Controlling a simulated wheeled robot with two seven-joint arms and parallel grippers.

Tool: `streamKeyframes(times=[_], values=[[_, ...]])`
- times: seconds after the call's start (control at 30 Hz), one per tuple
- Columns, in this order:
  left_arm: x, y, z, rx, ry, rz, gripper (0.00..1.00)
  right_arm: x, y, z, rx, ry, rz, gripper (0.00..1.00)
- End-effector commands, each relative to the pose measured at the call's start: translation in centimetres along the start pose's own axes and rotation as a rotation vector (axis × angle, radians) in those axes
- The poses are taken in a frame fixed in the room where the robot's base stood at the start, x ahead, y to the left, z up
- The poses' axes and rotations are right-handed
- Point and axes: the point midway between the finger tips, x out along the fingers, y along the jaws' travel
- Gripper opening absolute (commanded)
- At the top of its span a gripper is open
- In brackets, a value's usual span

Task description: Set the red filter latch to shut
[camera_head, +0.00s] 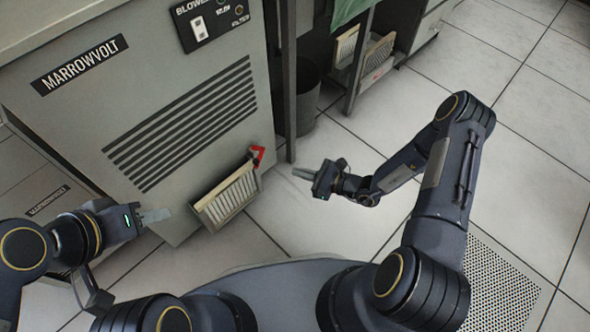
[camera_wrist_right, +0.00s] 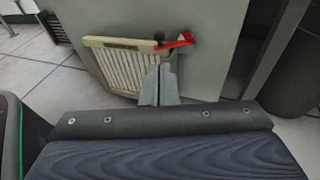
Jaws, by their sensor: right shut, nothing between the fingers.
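The red filter latch (camera_head: 257,156) is a small bent lever on the grey cabinet, at the upper right of the filter. It also shows in the right wrist view (camera_wrist_right: 182,41), beside a dark knob. The cream slatted filter (camera_head: 228,197) sits low on the cabinet and leans outward. My right gripper (camera_head: 296,172) is shut and empty, to the right of the latch and apart from it in the head view. In the wrist view its fingertips (camera_wrist_right: 159,72) point towards the filter's right end.
The grey cabinet (camera_head: 130,110) has a vent grille (camera_head: 182,125) and a switch panel (camera_head: 212,22). A dark bin (camera_head: 308,95) and a dark post (camera_head: 287,90) stand right of it. A rack (camera_head: 365,60) is behind. Tiled floor lies open to the right.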

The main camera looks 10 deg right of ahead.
Motion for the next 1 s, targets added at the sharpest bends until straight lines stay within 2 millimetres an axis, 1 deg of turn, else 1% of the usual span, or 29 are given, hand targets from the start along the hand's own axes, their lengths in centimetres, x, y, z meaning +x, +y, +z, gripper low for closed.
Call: streamKeyframes(times=[0.03,0.3,0.4,0.5,0.6,0.7,1.0], values=[[0.6,-0.3,0.3,0.0,0.0,0.0,0.38,1.2,0.1,-0.3,-0.002,-0.002,0.005,0.0],[2.4,-1.1,1.2,0.0,0.0,0.0,0.38,7.1,0.1,-0.3,-0.004,-0.002,0.006,0.0],[3.0,-1.4,1.5,0.0,0.0,0.0,0.38,8.9,0.2,-0.3,-0.004,-0.002,0.005,0.0],[3.5,-1.6,1.8,0.0,0.0,0.0,0.38,10.3,0.2,-0.3,-0.004,-0.001,0.005,0.0],[3.8,-1.7,1.9,0.0,0.0,0.0,0.38,11.1,0.1,-0.2,-0.003,-0.001,0.003,0.0],[3.9,-1.8,1.9,0.0,0.0,0.0,0.38,11.6,0.1,-0.1,-0.003,0.001,0.003,0.0],[3.8,-1.8,1.9,0.0,0.0,0.0,0.38,11.7,0.1,0.0,-0.002,0.001,0.002,0.0]])
